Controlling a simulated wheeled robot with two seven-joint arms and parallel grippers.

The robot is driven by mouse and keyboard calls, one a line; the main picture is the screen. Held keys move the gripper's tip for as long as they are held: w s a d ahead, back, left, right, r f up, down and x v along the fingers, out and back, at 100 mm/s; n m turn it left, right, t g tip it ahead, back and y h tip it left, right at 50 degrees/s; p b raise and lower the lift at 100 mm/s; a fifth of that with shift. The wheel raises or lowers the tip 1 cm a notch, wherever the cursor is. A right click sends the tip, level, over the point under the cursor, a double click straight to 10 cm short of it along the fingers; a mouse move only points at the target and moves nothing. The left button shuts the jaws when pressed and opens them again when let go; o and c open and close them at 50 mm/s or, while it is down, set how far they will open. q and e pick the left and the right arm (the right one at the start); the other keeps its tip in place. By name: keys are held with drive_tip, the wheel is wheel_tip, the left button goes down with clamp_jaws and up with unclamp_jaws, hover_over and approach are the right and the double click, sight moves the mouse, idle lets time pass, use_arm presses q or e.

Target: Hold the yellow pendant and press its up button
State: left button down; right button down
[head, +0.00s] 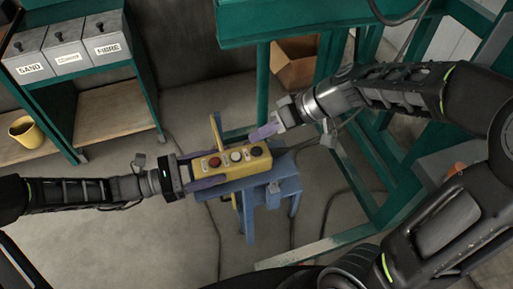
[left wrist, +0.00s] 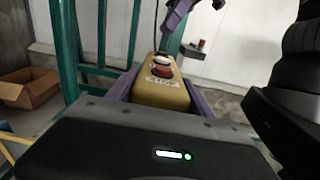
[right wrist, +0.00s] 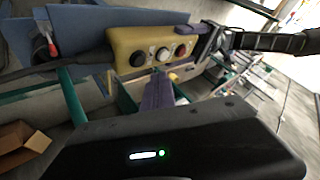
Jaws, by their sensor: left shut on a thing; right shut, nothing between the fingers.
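The yellow pendant (head: 230,170) has a red, a white and a black button in a row on its upper face. It also shows in the left wrist view (left wrist: 160,95) and the right wrist view (right wrist: 122,42). My left gripper (head: 208,170) is shut on the pendant's red-button end, one finger along each side. My right gripper (head: 262,132) is shut and empty, its purple tips beside the far side of the pendant near the white and black buttons. In the right wrist view its fingers (right wrist: 158,92) point at the button row; whether they touch is unclear.
A blue stand (head: 268,188) is below the pendant. A green frame (head: 262,90) stands at the back and right. Bins marked SAND and FIBRE (head: 105,46) stand at left, with a yellow bucket (head: 28,131). A cardboard box (head: 293,65) lies behind. Cables run over the floor.

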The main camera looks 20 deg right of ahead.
sight(256, 150)
drive_tip(key=shift+f, duration=0.9)
drive_tip(key=shift+f, duration=0.15)
idle(1.3)
drive_tip(key=shift+f, duration=0.25)
